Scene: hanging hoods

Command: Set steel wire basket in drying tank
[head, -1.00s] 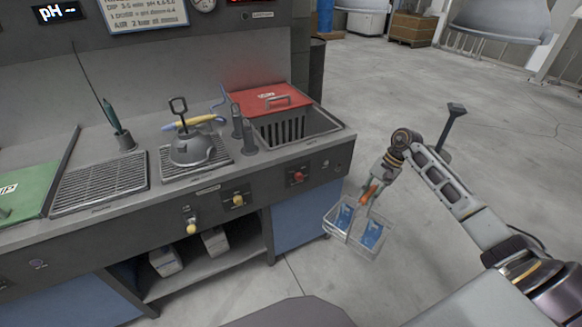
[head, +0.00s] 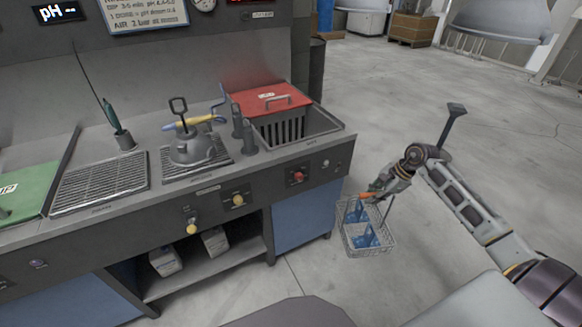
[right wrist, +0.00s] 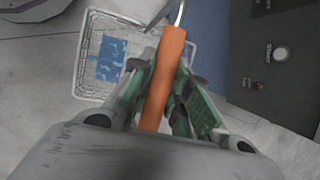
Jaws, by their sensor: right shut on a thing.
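The steel wire basket (head: 371,240) hangs from my right gripper (head: 371,196), in front of the counter's right end and below its top. It holds blue parts (head: 358,226). In the right wrist view the gripper (right wrist: 165,88) is shut on the basket's orange handle (right wrist: 166,75), and the basket (right wrist: 84,75) shows beyond it. The drying tank is likely the open tank (head: 318,122) at the counter's right end; its label is too small to read. A red lid (head: 268,98) covers its back left part, and a dark slotted insert shows inside. My left gripper is not in view.
A grey kettle-like vessel (head: 192,147) stands on a drain grate, with a yellow-handled tool behind it. Dark upright posts (head: 243,134) stand left of the tank. A green lid (head: 22,188) lies far left.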

